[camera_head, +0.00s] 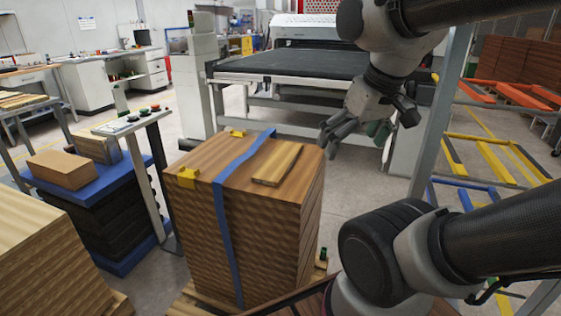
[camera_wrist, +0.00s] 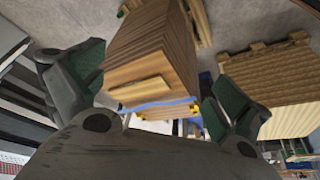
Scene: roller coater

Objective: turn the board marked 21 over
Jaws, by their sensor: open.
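A small light wooden board (camera_head: 277,165) lies flat on top of a tall strapped stack of boards (camera_head: 262,225), right of the blue strap. No number can be read on it, so I cannot tell whether it is the board marked 21. It also shows in the wrist view (camera_wrist: 140,88), between my fingers in the picture but apart from them. My gripper (camera_head: 352,132) is open and empty, above and to the right of the stack's far right corner in the head view.
A blue strap (camera_head: 222,195) and yellow corner pieces (camera_head: 187,178) sit on the stack's left side. A control post (camera_head: 133,122) stands to its left, with another board stack (camera_head: 40,245) nearer. A conveyor (camera_head: 290,63) is behind. A grey upright (camera_head: 440,115) stands at right.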

